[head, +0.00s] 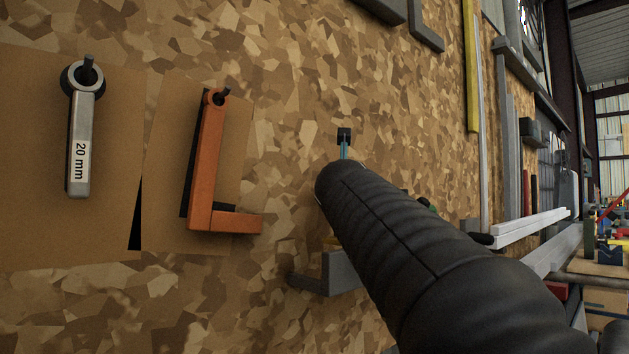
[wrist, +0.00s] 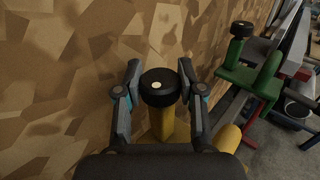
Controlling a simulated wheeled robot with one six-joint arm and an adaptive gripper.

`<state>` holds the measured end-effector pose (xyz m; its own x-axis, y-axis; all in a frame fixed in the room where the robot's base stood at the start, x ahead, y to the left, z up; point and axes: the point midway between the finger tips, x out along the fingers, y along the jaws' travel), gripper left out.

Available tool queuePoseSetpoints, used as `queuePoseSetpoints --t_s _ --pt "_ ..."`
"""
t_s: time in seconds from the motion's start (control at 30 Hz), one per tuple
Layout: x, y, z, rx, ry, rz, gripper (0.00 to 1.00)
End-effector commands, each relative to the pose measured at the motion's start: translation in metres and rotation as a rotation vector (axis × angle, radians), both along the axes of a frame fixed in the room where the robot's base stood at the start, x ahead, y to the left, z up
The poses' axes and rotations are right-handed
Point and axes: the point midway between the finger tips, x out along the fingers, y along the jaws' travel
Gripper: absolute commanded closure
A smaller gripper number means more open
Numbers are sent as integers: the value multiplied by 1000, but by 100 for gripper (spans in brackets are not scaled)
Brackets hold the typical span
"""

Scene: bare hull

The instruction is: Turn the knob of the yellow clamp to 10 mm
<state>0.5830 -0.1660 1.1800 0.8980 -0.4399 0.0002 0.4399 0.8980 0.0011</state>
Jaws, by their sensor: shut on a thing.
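The yellow clamp (wrist: 163,125) is in the middle of the wrist view, with its round black knob (wrist: 160,95) at the top. The lower part of the clamp is hidden behind my gripper's body. I cannot read any scale or opening on the clamp.
A green clamp (wrist: 267,76) with a black knob stands right of the yellow one. A grey bracket (head: 338,273) sits beside my arm.

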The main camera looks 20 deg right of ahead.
Motion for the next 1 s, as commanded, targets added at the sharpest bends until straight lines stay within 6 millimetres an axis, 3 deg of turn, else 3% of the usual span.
queuePoseSetpoints --t_s 0.57,0.6,0.7,1.0 --pt "0 0 0 -1 0 23 96" --pt "0 0 0 -1 0 23 56" --pt "0 0 0 -1 0 23 35" --pt "-1 0 0 -1 0 24 35"
